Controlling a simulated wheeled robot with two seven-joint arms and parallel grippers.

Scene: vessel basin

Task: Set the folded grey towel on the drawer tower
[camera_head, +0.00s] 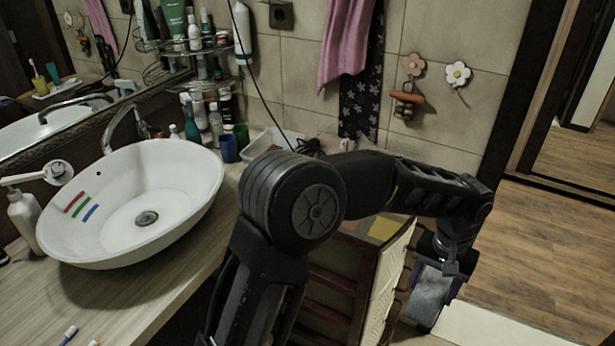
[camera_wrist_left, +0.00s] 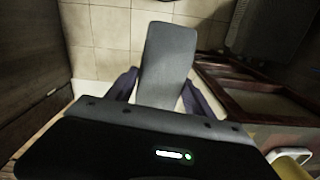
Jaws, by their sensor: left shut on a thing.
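The folded grey towel (camera_head: 431,294) hangs from my left gripper (camera_head: 436,274), low at the right of the head view. In the left wrist view the towel (camera_wrist_left: 169,55) is a flat grey slab between the two fingers of my left gripper (camera_wrist_left: 162,92), which is shut on it. What appears to be the drawer tower (camera_head: 389,281), with a pale panelled side and red-brown frames, stands just left of the towel. My arm hides part of its top. Its red-brown frames also show in the left wrist view (camera_wrist_left: 235,90). My right gripper is in neither view.
A white basin (camera_head: 180,180) sits on a wooden counter (camera_head: 130,290) at the left. Bottles, a blue cup (camera_head: 229,148) and a white tray (camera_head: 268,141) stand behind it. Wooden floor (camera_head: 540,250) is open at the right.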

